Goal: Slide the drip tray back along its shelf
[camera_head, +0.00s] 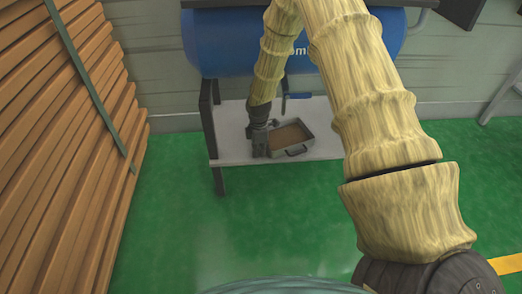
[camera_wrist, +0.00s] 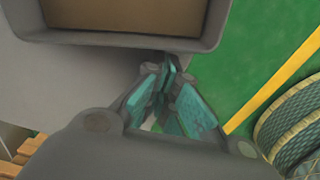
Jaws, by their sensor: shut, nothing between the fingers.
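The drip tray (camera_head: 304,148) is a grey rectangular pan with a brown inside and a dark handle on its front side. It sits on the low white shelf (camera_head: 233,149) below a blue tank. My gripper (camera_head: 260,154) is at the tray's left end, low over the shelf. In the wrist view the tray's grey rim (camera_wrist: 128,38) spans the top of the picture. The closed fingertips of my gripper (camera_wrist: 170,66) are just beside that rim, with nothing between them. Whether they touch the rim I cannot tell.
The blue tank (camera_head: 225,45) hangs over the shelf, with a dark shelf leg (camera_head: 212,120) at the left. Stacked wooden planks (camera_head: 60,150) fill the left side. The green floor (camera_head: 180,220) in front is open.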

